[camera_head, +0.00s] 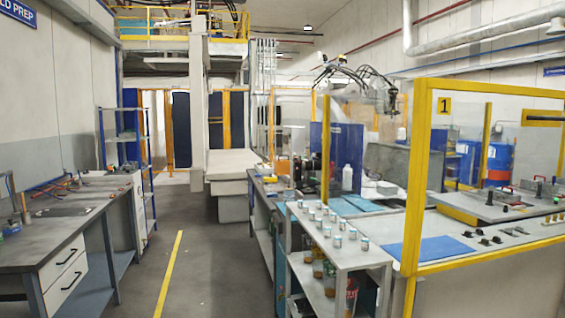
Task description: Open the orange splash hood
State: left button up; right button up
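I cannot make out a thing that is clearly the orange splash hood. The nearest match in colour is a large yellow-orange frame (418,170) with clear panels on the right, marked with a "1" sign. It stands around a bench with controls. A smaller yellow-orange framed clear panel (325,150) stands farther back, left of it. Neither of my grippers is in view.
A grey shelf cart (345,262) with several small jars stands in front at centre right. A dark-topped workbench (50,240) with drawers is on the left. The grey aisle floor (205,265) between them is clear, with a yellow line (170,275).

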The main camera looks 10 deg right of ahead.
aim_at(284, 167)
jog(key=i+u, duration=0.15)
jog(key=i, duration=2.7)
jog(key=i+z, duration=0.15)
jog(key=i, duration=0.35)
jog(key=i+j+z, duration=0.1)
jog(key=i, duration=0.4)
jog(key=i+j+z, duration=0.15)
jog(key=i, duration=0.3)
jog(key=i+j+z, duration=0.15)
jog(key=i+j, duration=0.15)
jog(key=i, duration=0.2)
